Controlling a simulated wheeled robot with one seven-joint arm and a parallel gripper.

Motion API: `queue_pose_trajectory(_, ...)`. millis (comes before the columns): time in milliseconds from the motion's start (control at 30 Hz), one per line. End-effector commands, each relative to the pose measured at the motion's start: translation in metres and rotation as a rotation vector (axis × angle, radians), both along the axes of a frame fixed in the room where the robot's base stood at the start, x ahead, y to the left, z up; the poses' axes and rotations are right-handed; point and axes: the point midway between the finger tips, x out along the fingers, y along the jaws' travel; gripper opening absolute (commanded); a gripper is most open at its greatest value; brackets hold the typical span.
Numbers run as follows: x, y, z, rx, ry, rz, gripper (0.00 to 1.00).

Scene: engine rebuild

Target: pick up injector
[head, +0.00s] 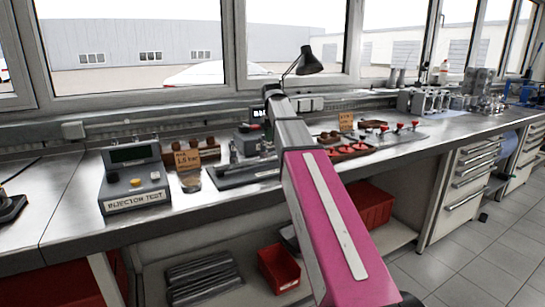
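My arm crosses the middle of the head view, and its far end reaches over the bench. My gripper does not show; the arm's own links may hide it. No part can be clearly picked out as the injector at this size. A grey box labelled INJECTOR TEST (137,200) stands at the left of the bench. A dark fixture (232,172) lies on the bench just left of my arm.
The steel bench (60,205) has bare room left of the test box. A lamp (308,63) rises behind my arm. Brown signs (187,158) and a small round cup (191,182) stand nearby. Red bins (279,269) sit below. Metal engine parts (480,85) stand far right.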

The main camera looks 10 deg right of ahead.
Motion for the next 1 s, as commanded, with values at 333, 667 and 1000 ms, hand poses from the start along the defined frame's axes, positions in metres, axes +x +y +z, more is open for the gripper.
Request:
queue_pose_trajectory(333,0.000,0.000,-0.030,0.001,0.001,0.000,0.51)
queue_pose_trajectory(667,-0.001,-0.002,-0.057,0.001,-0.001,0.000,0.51)
queue_pose_trajectory(1000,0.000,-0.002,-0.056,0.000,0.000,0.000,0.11)
